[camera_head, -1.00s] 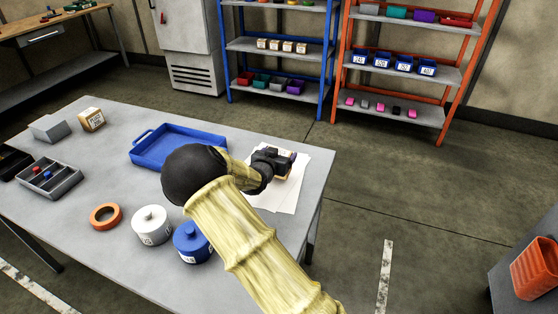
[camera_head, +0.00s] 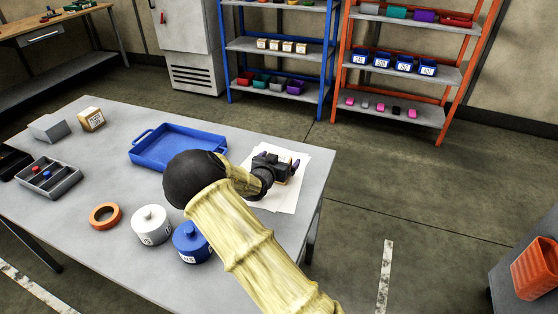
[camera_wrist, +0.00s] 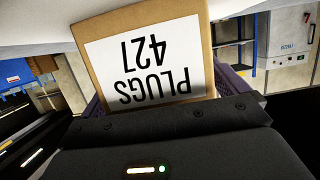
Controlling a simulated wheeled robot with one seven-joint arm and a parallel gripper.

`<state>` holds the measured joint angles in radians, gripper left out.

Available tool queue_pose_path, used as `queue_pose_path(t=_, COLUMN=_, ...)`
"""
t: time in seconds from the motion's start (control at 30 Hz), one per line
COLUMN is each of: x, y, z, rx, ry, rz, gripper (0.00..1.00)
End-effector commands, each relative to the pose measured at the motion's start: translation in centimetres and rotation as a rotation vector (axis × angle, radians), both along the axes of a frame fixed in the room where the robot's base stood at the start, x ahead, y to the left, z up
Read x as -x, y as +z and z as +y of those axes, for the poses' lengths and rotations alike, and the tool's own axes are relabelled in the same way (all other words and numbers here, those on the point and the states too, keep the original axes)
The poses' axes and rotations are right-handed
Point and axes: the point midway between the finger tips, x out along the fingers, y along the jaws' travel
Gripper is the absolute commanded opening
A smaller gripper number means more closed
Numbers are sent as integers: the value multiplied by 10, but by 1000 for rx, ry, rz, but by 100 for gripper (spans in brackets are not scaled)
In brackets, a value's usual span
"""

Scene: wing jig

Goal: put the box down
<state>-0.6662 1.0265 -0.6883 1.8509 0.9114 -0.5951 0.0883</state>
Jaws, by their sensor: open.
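A cardboard box with a white label reading "PLUGS 427" (camera_wrist: 150,62) fills the upper middle of the wrist view, its print upside down. It stands between the two purple fingers of my gripper (camera_head: 280,167), which are spread open, one on each side of it. In the head view the box is mostly hidden by my gripper, over the white paper sheets (camera_head: 292,198) at the right end of the grey table (camera_head: 92,222). I cannot tell from these views whether the fingers still touch its sides.
A blue tray (camera_head: 160,165) lies left of my arm. A white canister (camera_head: 151,228), a blue canister (camera_head: 190,244) and an orange ring (camera_head: 105,215) stand along the front. A divided grey bin (camera_head: 50,182) and another cardboard box (camera_head: 91,119) are at the left.

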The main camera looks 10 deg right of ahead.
Motion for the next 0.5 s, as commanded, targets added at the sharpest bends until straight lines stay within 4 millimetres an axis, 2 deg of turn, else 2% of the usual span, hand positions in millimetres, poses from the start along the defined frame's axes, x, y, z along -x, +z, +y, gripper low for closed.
queue_pose_path(t=0.17, x=8, y=6, z=6, rx=-1, ry=1, rz=-1, gripper=99)
queue_pose_path(t=0.5, x=59, y=25, z=41, rx=-2, ry=4, rz=0, gripper=99)
